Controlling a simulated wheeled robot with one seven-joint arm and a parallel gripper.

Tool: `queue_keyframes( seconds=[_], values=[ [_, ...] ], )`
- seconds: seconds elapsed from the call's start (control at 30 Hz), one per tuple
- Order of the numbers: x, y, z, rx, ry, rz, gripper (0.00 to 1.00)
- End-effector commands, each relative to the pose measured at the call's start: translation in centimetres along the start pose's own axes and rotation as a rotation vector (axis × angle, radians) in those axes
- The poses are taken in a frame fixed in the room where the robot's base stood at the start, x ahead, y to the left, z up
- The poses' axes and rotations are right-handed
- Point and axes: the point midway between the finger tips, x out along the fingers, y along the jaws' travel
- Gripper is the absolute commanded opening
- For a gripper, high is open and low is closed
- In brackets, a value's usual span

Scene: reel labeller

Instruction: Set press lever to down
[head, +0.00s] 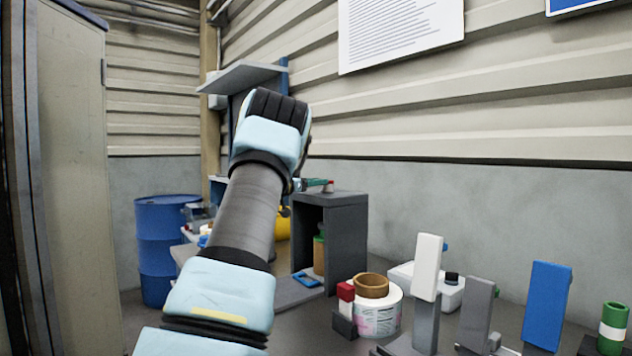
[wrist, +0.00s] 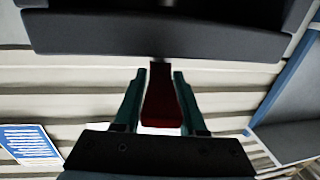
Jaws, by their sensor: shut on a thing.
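The press is a dark grey open-fronted housing (head: 345,225), seen in the middle of the head view. Its red lever handle (wrist: 161,95) lies between my teal fingers in the wrist view, against a dark grey body (wrist: 150,42). A bit of red (head: 330,183) also shows at my fingertips in the head view, just above the housing's top. My gripper (head: 318,184) is shut on the handle; it also shows in the wrist view (wrist: 160,78). My arm hides part of the housing's left side, and the lever's pivot cannot be made out.
A label roll with a brown core (head: 377,316) stands right of the housing. White (head: 428,268), grey (head: 476,310) and blue (head: 546,300) upright plates stand farther right. A green-topped object (head: 319,253) is inside the housing. A blue drum (head: 160,240) stands at left.

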Motion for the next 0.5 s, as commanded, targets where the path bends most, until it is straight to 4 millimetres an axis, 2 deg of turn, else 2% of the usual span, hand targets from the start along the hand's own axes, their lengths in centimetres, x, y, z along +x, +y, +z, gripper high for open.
queue_keyframes(
  seconds=[0.13,0.17,0.4,0.5],
  values=[
    [0.09,0.02,0.20,-0.001,-0.002,-0.001,0.00],
    [0.09,0.02,0.20,-0.001,-0.003,-0.001,0.42],
    [0.06,0.01,0.12,0.000,-0.002,-0.001,0.69],
    [0.05,0.01,0.09,0.000,-0.001,-0.001,0.71]
  ],
)
